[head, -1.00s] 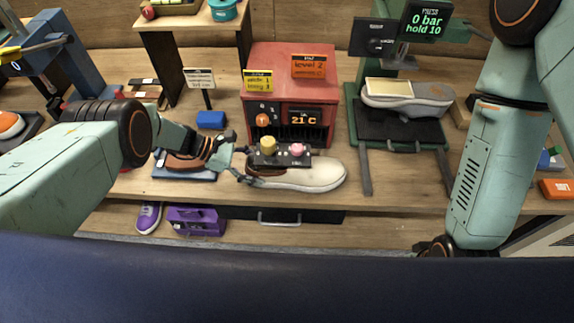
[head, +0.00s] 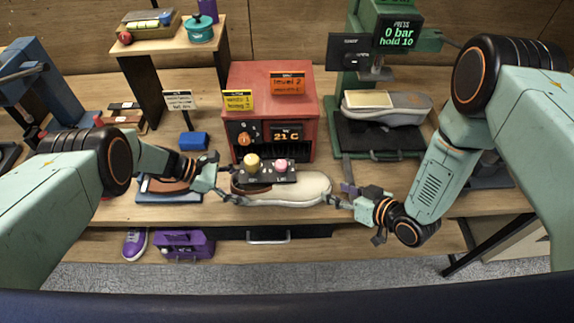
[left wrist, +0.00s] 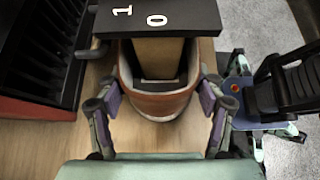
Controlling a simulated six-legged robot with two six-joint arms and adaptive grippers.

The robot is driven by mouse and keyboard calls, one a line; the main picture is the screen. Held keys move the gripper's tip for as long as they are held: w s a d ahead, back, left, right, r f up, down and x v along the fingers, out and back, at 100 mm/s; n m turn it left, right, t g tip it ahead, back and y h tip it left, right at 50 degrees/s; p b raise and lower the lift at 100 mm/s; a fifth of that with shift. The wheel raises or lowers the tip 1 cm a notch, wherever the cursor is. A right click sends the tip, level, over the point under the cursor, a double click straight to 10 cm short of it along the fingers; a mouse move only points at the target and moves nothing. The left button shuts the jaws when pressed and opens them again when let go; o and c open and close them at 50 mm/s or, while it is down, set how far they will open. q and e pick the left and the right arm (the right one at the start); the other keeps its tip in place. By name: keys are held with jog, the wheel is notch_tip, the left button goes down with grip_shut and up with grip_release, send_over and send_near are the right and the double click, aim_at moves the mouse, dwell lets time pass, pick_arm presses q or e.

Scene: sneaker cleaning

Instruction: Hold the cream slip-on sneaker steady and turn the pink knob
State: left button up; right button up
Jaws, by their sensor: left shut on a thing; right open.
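The cream slip-on sneaker (head: 308,187) lies on the bench in front of the red machine, toe to the right. A black panel (head: 266,178) sits over its opening and carries the pink knob (head: 281,166) and a yellow knob (head: 252,161). My left gripper (head: 229,187) is shut on the sneaker's heel. In the left wrist view its purple pads flank the brown-lined heel (left wrist: 159,103), below the panel marked 0 and 1 (left wrist: 157,19). My right gripper (head: 342,197) is open at the toe; I cannot tell whether it touches.
The red machine (head: 243,83) showing 21 C stands right behind. A green press (head: 378,155) with a grey shoe (head: 400,116) is at the back right. A purple box (head: 186,245) is on the lower shelf.

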aim_at(287, 172)
jog(key=w+a+r+n+g+y, duration=0.1)
jog(key=a+n+y, duration=0.2)
jog(key=a, duration=0.1)
jog(key=w+a+r+n+g+y, duration=0.1)
jog(key=w+a+r+n+y, duration=0.1)
jog(key=a+n+y, duration=0.1)
jog(key=w+a+r+n+g+y, duration=0.1)
jog(key=w+a+n+y, duration=0.1)
jog(key=a, duration=0.4)
jog(key=shift+w+r+n+g+y, duration=0.15)
jog(key=shift+n+y, duration=0.2)
jog(key=shift+y, duration=0.15)
jog(key=shift+w+r+n+g+y, duration=0.1)
jog(key=shift+n+g+y, duration=0.05)
jog(key=shift+n+y, duration=0.3)
grip_shut()
